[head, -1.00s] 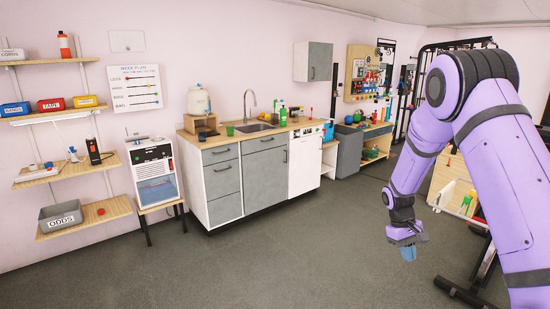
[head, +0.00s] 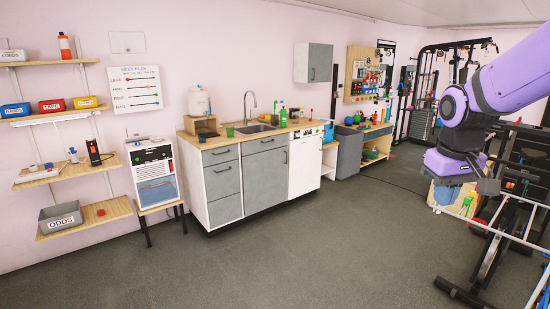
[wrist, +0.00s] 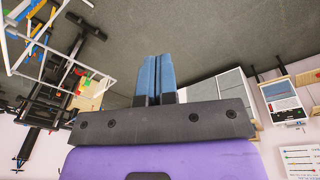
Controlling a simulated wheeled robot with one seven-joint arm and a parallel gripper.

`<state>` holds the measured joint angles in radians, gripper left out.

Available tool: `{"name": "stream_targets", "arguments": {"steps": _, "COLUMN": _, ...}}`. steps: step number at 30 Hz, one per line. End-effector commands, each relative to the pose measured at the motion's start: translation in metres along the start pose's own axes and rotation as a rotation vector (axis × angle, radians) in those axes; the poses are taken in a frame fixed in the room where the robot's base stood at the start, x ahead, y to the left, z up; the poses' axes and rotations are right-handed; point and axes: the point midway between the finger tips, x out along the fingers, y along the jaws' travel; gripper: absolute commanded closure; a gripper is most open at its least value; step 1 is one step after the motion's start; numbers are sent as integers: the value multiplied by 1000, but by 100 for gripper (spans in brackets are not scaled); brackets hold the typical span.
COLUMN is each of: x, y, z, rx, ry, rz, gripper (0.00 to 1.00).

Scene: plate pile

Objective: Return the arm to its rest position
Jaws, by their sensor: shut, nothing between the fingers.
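My purple arm (head: 510,75) reaches in from the right edge of the head view. It bends down at a dark joint to a purple wrist part. My gripper (wrist: 156,60) shows in the wrist view with its two blue fingers pressed together and nothing between them. In the head view only a small patch of blue, probably the fingers, shows low on the wrist, so the jaws are hard to make out there. My gripper is in open air and touches nothing that I can see.
The grey cabinet row (head: 262,175) with a sink stands along the back wall. Shelves with bins, including a grey ODDS bin (head: 60,217), are at left. A black gym frame (head: 480,240) with pale bars stands at right, behind and below my arm. The middle floor is clear.

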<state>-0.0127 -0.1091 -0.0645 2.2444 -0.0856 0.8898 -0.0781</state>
Motion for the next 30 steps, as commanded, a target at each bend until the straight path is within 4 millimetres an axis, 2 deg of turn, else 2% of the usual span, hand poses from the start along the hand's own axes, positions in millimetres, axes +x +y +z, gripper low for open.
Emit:
{"name": "stream_targets", "arguments": {"steps": 3, "x": -25, "y": -6, "z": 27, "rx": 17, "ry": 60, "rz": -9, "gripper": 100}}
{"name": "stream_targets", "arguments": {"steps": 9, "x": -54, "y": -18, "z": 71, "rx": 41, "ry": 153, "rz": -24, "gripper": 100}}
{"name": "stream_targets", "arguments": {"steps": 18, "x": -79, "y": -34, "z": 138, "rx": 75, "ry": 283, "rz": -44, "gripper": 100}}
{"name": "stream_targets", "arguments": {"steps": 24, "x": -82, "y": -40, "z": 165, "rx": 89, "ry": 336, "rz": -51, "gripper": 100}}
{"name": "stream_targets", "arguments": {"steps": 30, "x": -82, "y": -42, "z": 172, "rx": 93, "ry": 349, "rz": -53, "gripper": 100}}
